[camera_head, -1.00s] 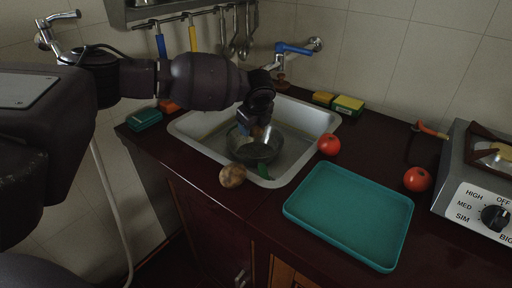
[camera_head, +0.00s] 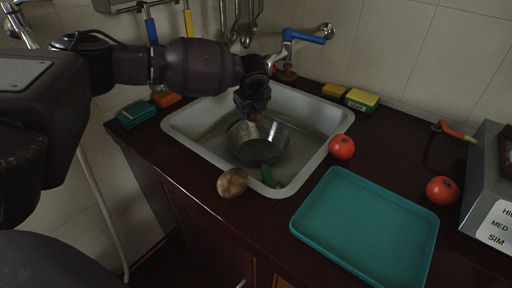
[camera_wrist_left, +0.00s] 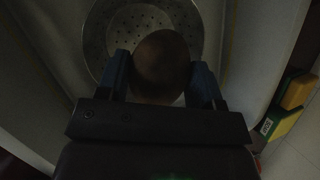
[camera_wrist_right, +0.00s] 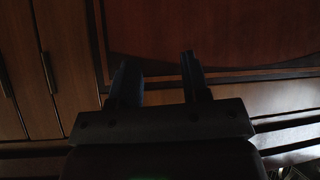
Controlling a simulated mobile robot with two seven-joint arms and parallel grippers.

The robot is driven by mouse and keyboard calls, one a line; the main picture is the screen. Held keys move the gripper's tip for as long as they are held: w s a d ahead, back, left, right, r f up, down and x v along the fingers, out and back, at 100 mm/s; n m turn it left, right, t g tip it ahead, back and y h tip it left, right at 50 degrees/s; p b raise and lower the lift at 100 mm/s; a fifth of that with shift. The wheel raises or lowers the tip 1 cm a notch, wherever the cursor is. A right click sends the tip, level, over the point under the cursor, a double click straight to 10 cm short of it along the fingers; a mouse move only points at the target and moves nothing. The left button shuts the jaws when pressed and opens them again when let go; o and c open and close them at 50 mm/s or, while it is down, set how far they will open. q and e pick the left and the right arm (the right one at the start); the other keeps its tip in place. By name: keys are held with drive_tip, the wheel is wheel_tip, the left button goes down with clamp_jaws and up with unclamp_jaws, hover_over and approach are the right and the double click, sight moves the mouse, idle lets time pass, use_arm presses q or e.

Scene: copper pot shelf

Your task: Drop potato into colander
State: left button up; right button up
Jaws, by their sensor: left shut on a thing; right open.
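My left gripper (camera_head: 254,112) is over the sink, shut on a round brown potato (camera_wrist_left: 162,65) that shows between its fingers in the left wrist view. In the head view only a small part of this potato shows below the fingers. The metal colander (camera_head: 262,145) sits in the sink and also shows in the left wrist view (camera_wrist_left: 97,35), with its holes visible beneath the held potato. Another brown potato (camera_head: 232,182) lies on the counter at the sink's front edge. My right gripper (camera_wrist_right: 157,80) is open and empty in front of wooden cabinet doors.
The sink (camera_head: 190,142) is set in a dark counter. A teal tray (camera_head: 365,225), two tomatoes (camera_head: 341,147) (camera_head: 442,190) and sponges (camera_head: 361,100) are to the right. A blue-handled faucet (camera_head: 302,36) stands behind the sink. A green thing (camera_head: 270,177) lies at the sink's front wall.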

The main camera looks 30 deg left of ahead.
use_arm(q)
wheel_tip(320, 180, down, 6)
drive_tip(key=b, duration=0.3)
drive_tip(key=shift+w, duration=0.1)
drive_tip(key=o, duration=1)
drive_tip(key=shift+o, duration=0.4)
use_arm(e)
drive_tip(key=f, duration=0.3)
drive_tip(key=shift+s+g, duration=0.2)
drive_tip(key=shift+g, duration=0.1)
drive_tip(key=shift+f, duration=0.1)
